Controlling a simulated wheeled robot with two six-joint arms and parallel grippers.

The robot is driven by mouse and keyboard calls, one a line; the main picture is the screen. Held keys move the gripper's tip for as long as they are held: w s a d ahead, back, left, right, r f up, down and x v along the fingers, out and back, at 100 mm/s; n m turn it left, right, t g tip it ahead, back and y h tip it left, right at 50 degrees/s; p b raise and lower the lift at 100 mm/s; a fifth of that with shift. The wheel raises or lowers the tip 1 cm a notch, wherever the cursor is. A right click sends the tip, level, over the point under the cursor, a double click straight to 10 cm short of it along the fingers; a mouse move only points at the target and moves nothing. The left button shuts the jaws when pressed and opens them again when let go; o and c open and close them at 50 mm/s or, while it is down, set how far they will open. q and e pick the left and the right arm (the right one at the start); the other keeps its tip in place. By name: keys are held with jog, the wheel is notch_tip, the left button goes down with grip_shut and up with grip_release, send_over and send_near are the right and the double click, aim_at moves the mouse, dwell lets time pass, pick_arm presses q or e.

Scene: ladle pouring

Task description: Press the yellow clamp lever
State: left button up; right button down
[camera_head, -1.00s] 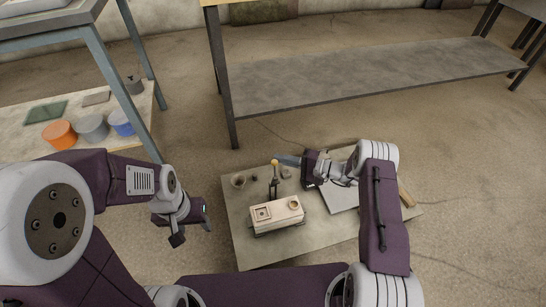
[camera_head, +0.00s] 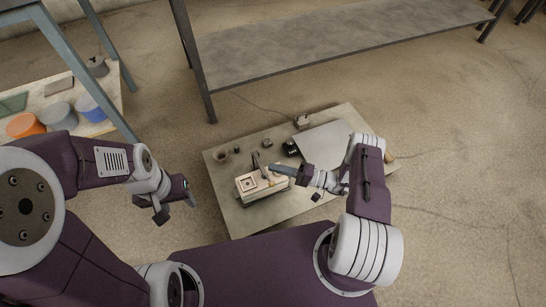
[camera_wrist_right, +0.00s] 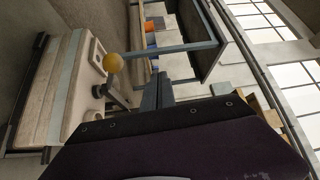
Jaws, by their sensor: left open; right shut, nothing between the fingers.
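The yellow ball knob (camera_wrist_right: 113,62) of the clamp lever shows clearly in the right wrist view, on a dark arm (camera_wrist_right: 117,96) beside the pale box-shaped mould (camera_wrist_right: 65,85). In the head view the mould (camera_head: 250,187) sits on the low table, with a dark clamp post (camera_head: 256,160) at its far side; I cannot make out the yellow knob there. My right gripper (camera_head: 272,168) is shut and empty, its tips over the mould's far edge. Its fingers (camera_wrist_right: 157,90) are close to the lever in the wrist view; contact cannot be told. My left gripper (camera_head: 175,207) is open and empty, left of the table.
The low table (camera_head: 222,205) also holds a small cup (camera_head: 221,155), small dark items and a light grey plate (camera_head: 322,142) behind my right arm. A shelf at left carries orange (camera_head: 25,125) and blue (camera_head: 91,108) containers. A long bench (camera_head: 330,40) stands behind.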

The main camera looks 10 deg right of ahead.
pick_arm(q)
notch_tip(320, 180, down, 2)
jog(key=shift+f+b, duration=0.25)
jog(key=shift+b, duration=0.85)
pick_arm(e)
jog(key=f, duration=0.1)
jog(key=s+f, duration=0.1)
jog(key=f, duration=0.1)
jog(key=s+f, duration=0.1)
jog(key=f, duration=0.1)
jog(key=shift+s+d+f, duration=0.15)
jog(key=shift+s+f, duration=0.05)
jog(key=shift+s+f, duration=0.1)
